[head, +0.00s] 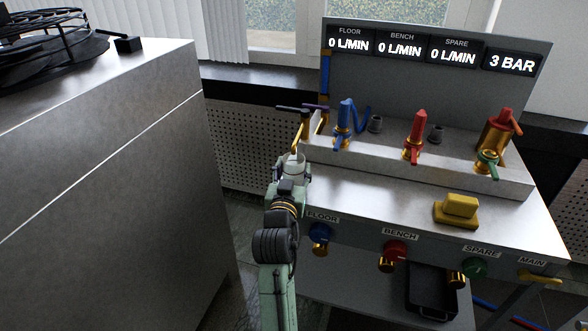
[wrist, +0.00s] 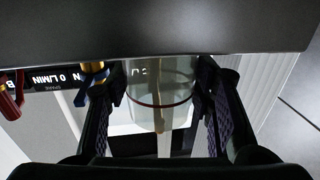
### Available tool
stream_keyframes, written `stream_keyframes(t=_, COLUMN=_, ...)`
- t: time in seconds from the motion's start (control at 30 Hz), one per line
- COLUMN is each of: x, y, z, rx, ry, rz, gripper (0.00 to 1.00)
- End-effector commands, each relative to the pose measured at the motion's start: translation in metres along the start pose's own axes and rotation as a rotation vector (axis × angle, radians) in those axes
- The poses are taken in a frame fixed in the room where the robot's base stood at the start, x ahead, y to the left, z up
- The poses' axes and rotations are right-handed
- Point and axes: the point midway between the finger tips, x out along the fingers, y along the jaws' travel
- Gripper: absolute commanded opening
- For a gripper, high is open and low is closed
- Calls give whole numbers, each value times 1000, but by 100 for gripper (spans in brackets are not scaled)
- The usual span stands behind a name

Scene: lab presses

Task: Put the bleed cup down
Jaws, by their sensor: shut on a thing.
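The bleed cup (wrist: 160,85) is a clear, pale cup with a dark red line around it. My gripper (wrist: 160,100) is shut on it, with one dark finger on each side. In the head view the cup shows as a small pale shape (head: 294,166) at the end of my arm, at the left end of the bench panel. A brass outlet (head: 301,134) with a dark handle is just above it in the picture. I cannot tell whether the cup touches anything below, as my gripper (head: 289,180) hides its lower part.
The steel bench top (head: 390,195) has bare room in front of the valves, with a yellow block (head: 457,209) at the right. Blue (head: 343,125) and red (head: 414,135) valves stand behind. A grey cabinet (head: 100,160) stands at the left. A black tray (head: 432,292) sits lower down.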

Motion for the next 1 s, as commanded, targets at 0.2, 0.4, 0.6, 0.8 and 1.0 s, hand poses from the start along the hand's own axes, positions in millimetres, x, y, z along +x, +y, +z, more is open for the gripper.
stream_keyframes(t=0.2, x=0, y=0, z=3, rx=0, ry=0, rz=0, gripper=55)
stream_keyframes(t=0.4, x=0, y=0, z=3, rx=0, ry=0, rz=0, gripper=68)
stream_keyframes(t=0.6, x=0, y=0, z=3, rx=0, ry=0, rz=0, gripper=68)
stream_keyframes(t=0.8, x=-3, y=0, z=0, rx=-1, ry=0, rz=0, gripper=68)
stream_keyframes(t=1.0, x=-39, y=-1, z=3, rx=-1, ry=1, rz=-3, gripper=68)
